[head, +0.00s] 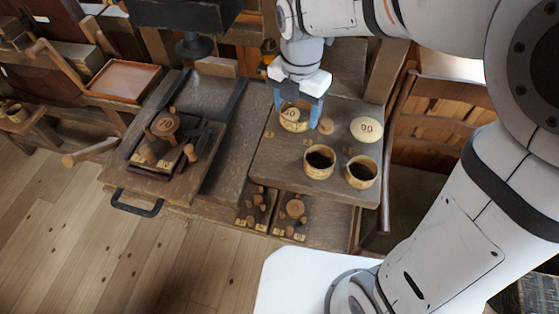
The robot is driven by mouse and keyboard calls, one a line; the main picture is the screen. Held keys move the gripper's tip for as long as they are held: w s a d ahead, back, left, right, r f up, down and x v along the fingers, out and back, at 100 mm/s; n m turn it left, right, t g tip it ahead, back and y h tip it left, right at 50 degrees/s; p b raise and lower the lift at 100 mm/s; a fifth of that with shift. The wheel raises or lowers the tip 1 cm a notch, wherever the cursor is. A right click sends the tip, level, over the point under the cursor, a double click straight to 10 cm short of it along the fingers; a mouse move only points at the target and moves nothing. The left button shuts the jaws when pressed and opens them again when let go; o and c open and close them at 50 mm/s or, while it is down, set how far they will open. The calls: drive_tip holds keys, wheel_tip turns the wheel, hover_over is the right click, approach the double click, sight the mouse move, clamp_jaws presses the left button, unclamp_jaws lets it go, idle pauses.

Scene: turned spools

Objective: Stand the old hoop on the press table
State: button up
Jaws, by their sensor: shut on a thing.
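My gripper (300,110) is above the right-hand grey wooden table. Its blue fingers are shut on a pale round wooden piece (293,124) with a number on its top, partly hidden by the fingers. I cannot tell whether this piece is lifted or touches the table. Two pale cup-like rings with dark hollows, one (319,162) and another (361,172), stand in front of it. None of these is clearly marked as the old hoop. A black press head (194,46) hangs at the upper left, over a grey wooden surface (215,112) that looks like the press table.
A pale disc marked 90 (367,129) lies right of my gripper. A wooden tray (128,172) at left holds a dark spool marked 70 (165,124) and smaller turned pieces. Small spools (295,209) sit on a lower shelf. A chair (440,125) stands at right.

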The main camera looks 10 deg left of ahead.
approach(277, 159)
drive_tip(key=shift+f+n, duration=0.4)
drive_tip(key=shift+f, duration=2.8)
drive_tip(key=shift+f, duration=0.15)
drive_tip(key=o, duration=0.9)
